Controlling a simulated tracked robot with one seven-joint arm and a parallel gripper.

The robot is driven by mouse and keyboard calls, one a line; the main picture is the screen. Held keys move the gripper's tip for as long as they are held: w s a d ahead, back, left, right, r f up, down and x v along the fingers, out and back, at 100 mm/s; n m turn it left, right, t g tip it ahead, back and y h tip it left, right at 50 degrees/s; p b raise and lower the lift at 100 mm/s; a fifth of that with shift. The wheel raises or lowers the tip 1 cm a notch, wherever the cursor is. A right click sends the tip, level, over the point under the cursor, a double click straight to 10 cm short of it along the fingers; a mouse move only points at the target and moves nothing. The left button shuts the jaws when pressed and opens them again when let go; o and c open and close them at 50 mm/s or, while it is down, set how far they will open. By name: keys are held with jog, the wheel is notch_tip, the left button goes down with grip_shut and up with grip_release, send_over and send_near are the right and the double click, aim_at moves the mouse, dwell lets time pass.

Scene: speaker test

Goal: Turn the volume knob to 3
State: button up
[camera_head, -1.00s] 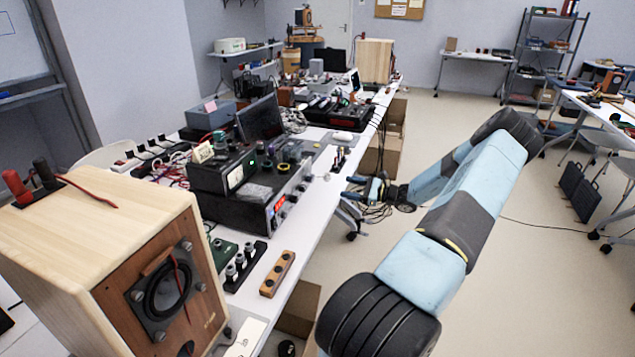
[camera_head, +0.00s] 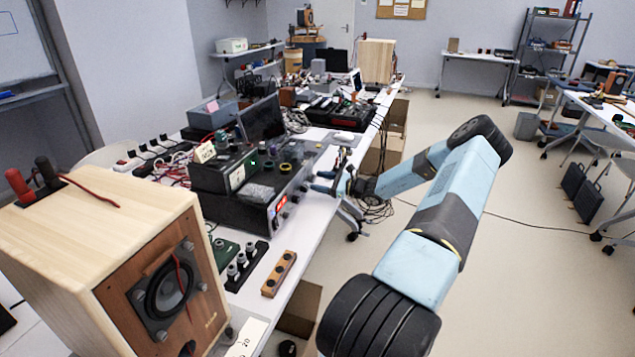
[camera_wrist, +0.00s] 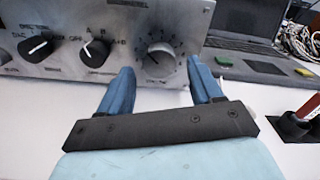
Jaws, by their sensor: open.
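In the wrist view, a silver round knob (camera_wrist: 158,60) with a ring of small marks sits at the right end of a metal front panel (camera_wrist: 122,22). Its pointer and the label under it are too small to read. My gripper (camera_wrist: 157,72) is open and empty. Its two blue fingers point toward the panel, one on each side of the knob in the picture; I cannot tell that either touches it. In the head view, my gripper (camera_head: 335,180) is beside the right end of the black amplifier stack (camera_head: 235,209), whose front shows a red display.
Two black knobs, the left (camera_wrist: 38,48) and the middle one (camera_wrist: 95,50), sit left of the silver knob. A laptop (camera_wrist: 255,30) lies right of the panel. A wooden speaker (camera_head: 105,255) stands at the near table end.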

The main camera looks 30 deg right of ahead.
jog(key=shift+w+a, duration=0.45)
jog(key=shift+w, duration=0.15)
jog(key=c, duration=1.1)
jog(key=shift+o, duration=0.2)
